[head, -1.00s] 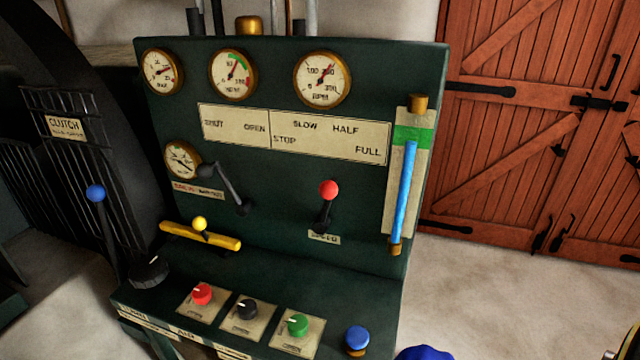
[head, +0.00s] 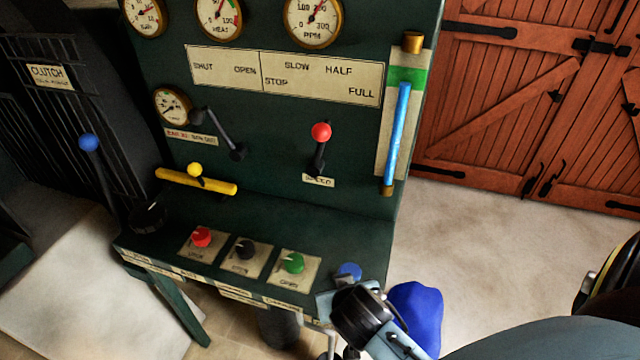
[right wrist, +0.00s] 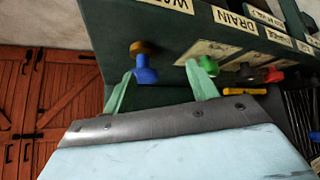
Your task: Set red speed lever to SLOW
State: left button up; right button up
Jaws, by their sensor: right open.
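The red-balled speed lever (head: 321,134) stands nearly upright on the dark green panel (head: 270,125), above its small SPEED plate (head: 319,180). Its ball is below the SLOW and HALF words on the cream label plate (head: 283,75). My right gripper (head: 345,312) is low at the panel's front right corner, well below and apart from the lever. My left gripper is out of view.
Near my right gripper is a blue knob (head: 349,271), also in the right wrist view (right wrist: 145,68). Green (head: 293,263), black (head: 246,250) and red (head: 201,237) knobs line the ledge. A yellow bar (head: 196,181) and blue gauge tube (head: 398,130) flank the lever.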

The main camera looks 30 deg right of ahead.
jog(key=w+d+r+m+t+h, duration=0.2)
jog(key=w+r+m+t+h, duration=0.25)
jog(key=w+r+m, duration=0.6)
jog(key=t+h, duration=0.3)
send_near(319, 139)
jog(key=shift+m+y, duration=0.25)
jog(key=p+x, duration=0.3)
jog(key=x, duration=0.9)
jog(key=shift+d+r, duration=0.2)
